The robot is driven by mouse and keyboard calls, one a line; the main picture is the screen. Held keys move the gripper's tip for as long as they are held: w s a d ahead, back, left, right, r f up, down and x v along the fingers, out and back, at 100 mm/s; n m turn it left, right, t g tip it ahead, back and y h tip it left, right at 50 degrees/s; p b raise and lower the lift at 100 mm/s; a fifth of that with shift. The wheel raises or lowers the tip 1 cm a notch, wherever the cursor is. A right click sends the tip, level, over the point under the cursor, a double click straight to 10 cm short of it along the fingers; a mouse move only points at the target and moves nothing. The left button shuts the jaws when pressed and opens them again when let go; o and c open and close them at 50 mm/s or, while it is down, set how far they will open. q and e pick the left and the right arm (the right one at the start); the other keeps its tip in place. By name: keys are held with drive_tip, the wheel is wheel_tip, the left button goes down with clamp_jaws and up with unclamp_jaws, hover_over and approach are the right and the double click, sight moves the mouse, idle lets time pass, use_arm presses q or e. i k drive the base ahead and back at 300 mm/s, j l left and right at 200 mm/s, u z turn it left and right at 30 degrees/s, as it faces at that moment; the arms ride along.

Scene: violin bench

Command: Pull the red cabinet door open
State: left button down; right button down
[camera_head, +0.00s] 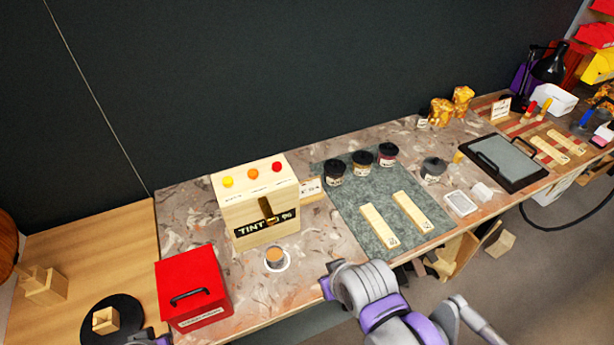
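The red cabinet (187,266) stands at the left end of the stone-patterned bench top. Its front carries a black bar handle (190,296) and a white label strip near the bottom. The door looks closed. A small part of my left gripper (150,338) shows at the bottom edge, in front of and left of the cabinet, apart from the handle; its fingers are mostly cut off. My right gripper (329,283) is at the bench's front edge, right of the cabinet and away from it. Its fingertips are too small to tell open from shut.
A cream tint box (246,207) stands behind and right of the cabinet, with a small cup (275,256) in front. A black disc (113,318) with a wooden block lies to the left. A green mat (350,195) with jars and wooden strips lies right.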

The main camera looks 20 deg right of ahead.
sight(585, 63)
drive_tip(key=z, duration=2.25)
drive_tip(key=i+l+z, duration=0.25)
drive_tip(key=i+z, duration=0.2)
drive_tip(key=i, duration=0.25)
drive_tip(key=i+z, duration=0.5)
drive_tip(key=i, duration=0.25)
drive_tip(key=i+l, duration=0.1)
drive_tip(key=i, duration=1.55)
drive_tip(key=i+u, duration=0.3)
drive_tip(key=i, duration=0.15)
drive_tip(key=i+l+u, duration=0.3)
drive_tip(key=i, duration=0.15)
drive_tip(key=i+l+u, duration=0.25)
drive_tip(key=i, duration=0.2)
drive_tip(key=i+u, duration=0.3)
drive_tip(key=u, duration=0.15)
drive_tip(key=i+l+u, duration=0.2)
drive_tip(key=u, duration=0.2)
drive_tip(key=i+l+u, duration=0.2)
drive_tip(key=u, duration=0.25)
drive_tip(key=i+l+u, duration=0.5)
drive_tip(key=l, duration=0.2)
